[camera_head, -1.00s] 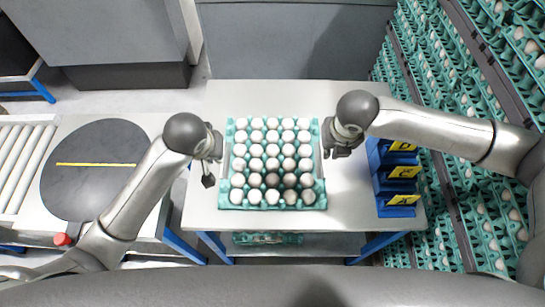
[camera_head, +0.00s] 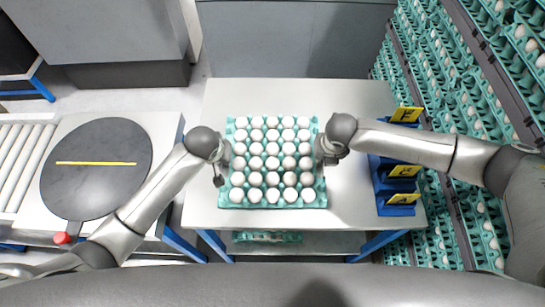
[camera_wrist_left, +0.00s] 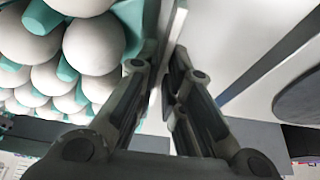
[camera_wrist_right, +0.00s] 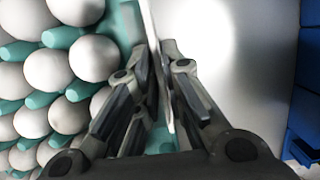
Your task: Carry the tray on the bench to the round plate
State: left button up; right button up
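The tray (camera_head: 233,203) is teal, full of white eggs, and lies flat on the bench (camera_head: 345,225). Thin pale side walls stand along its left and right sides. My left gripper (camera_head: 223,160) is at the left side wall (camera_wrist_left: 166,55), with its fingers drawn in close on both faces. My right gripper (camera_head: 322,152) is at the right side wall (camera_wrist_right: 158,75), its fingers likewise closed about it. The exact finger contact is partly hidden. The round plate (camera_head: 95,195) is dark grey with a yellow line across it, on a table to the left.
Blue bins (camera_head: 392,187) with yellow labels stand at the bench's right edge. Stacked egg trays (camera_head: 455,130) fill racks at the right. A roller conveyor (camera_head: 20,165) lies left of the plate, and a red button (camera_head: 62,238) is in front of it. The plate is empty.

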pick_arm(q)
grip_shut()
pick_arm(e)
grip_shut()
pick_arm(q)
jog(key=shift+w+r, duration=0.15)
pick_arm(e)
jog(key=shift+w+r, duration=0.15)
jog(key=shift+w, duration=0.05)
pick_arm(q)
jog(key=shift+r, duration=0.1)
pick_arm(e)
jog(key=shift+r, duration=0.1)
